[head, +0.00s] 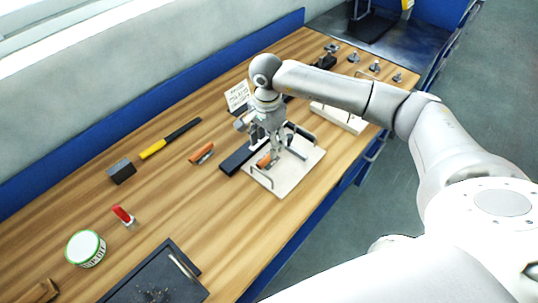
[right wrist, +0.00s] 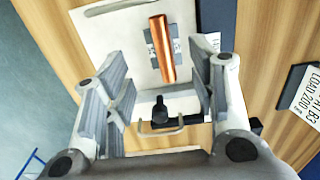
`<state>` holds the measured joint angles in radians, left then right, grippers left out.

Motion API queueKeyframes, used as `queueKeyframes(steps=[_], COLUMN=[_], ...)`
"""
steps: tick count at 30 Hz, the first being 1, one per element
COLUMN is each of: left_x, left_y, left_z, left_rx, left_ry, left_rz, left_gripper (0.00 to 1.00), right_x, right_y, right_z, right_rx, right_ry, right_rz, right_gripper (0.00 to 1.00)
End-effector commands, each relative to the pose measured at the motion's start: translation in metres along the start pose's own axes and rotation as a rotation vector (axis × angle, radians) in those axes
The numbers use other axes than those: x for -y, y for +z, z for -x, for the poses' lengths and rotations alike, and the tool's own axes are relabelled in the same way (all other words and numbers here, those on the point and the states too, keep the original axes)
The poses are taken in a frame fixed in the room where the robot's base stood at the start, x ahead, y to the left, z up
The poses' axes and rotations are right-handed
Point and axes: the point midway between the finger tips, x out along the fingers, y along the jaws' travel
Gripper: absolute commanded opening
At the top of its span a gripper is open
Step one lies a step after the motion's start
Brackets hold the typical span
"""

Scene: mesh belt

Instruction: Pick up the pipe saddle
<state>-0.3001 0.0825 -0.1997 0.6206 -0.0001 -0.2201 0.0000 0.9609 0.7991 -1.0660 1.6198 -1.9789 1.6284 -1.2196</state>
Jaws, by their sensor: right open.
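A copper-orange pipe piece on a grey block, which looks like the pipe saddle (right wrist: 161,50), lies on a white board with handles (right wrist: 105,25). In the head view its orange part (head: 264,161) shows on the board (head: 283,185), partly hidden by my right gripper. My right gripper (head: 272,150) points down over the board. In the right wrist view its open fingers (right wrist: 162,85) stand apart with the saddle between and beyond them; I see no contact. A similar orange piece with a grey base (head: 202,153) lies on the table to the left. My left gripper is not in view.
A sign (head: 238,96), a yellow-black tool (head: 170,138), a dark block (head: 121,171), a tin (head: 86,249) and a black tray (head: 160,280) are on the wooden table.

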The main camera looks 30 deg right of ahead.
Motion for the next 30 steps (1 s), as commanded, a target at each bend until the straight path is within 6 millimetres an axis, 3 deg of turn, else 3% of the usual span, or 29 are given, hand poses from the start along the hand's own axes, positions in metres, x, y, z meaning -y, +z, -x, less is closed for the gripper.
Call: queueKeyframes(steps=[8,15,21,28,30], left_x=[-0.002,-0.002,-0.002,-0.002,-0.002], left_y=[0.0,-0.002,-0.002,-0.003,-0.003], left_z=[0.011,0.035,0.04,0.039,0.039], left_rx=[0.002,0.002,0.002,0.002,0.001], left_ry=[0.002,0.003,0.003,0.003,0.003], left_rz=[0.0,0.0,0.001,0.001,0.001], left_gripper=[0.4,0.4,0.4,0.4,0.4], right_x=[0.001,0.002,0.003,0.003,0.003], right_y=[0.001,0.005,0.004,0.004,0.004], right_z=[-0.022,-0.047,-0.07,-0.072,-0.072], right_rx=[0.0,0.001,0.001,0.0,0.0], right_ry=[0.0,0.003,0.001,0.0,0.0], right_rz=[-0.002,-0.001,-0.002,-0.002,-0.002], right_gripper=[0.52,0.52,0.52,0.52,0.45])
